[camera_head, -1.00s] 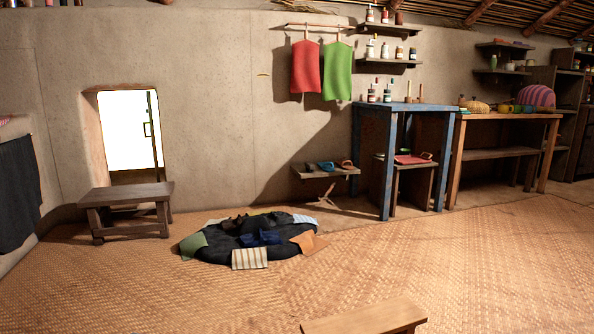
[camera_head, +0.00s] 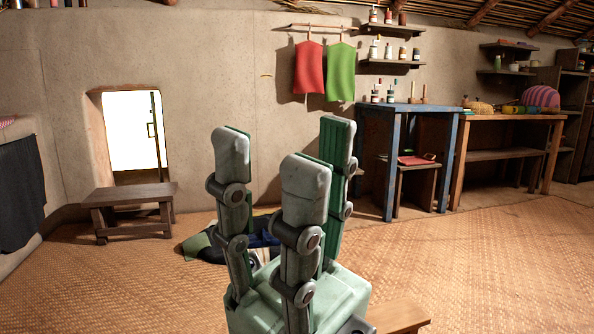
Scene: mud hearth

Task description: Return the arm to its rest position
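My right gripper (camera_head: 287,165) stands upright in the lower middle of the head view, close to the camera. Its grey-green fingers point up and are spread apart, with nothing between them. The green inner pads show on the fingers. Its palm and the lower finger joints fill the bottom centre. My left gripper is out of view.
Behind my gripper, a dark heap of cloths (camera_head: 203,250) on the woven mat floor (camera_head: 110,285) is mostly hidden. A low wooden bench (camera_head: 130,196) stands left. A blue table (camera_head: 410,109) and wooden table (camera_head: 512,118) stand right. A stool edge (camera_head: 398,316) shows in front.

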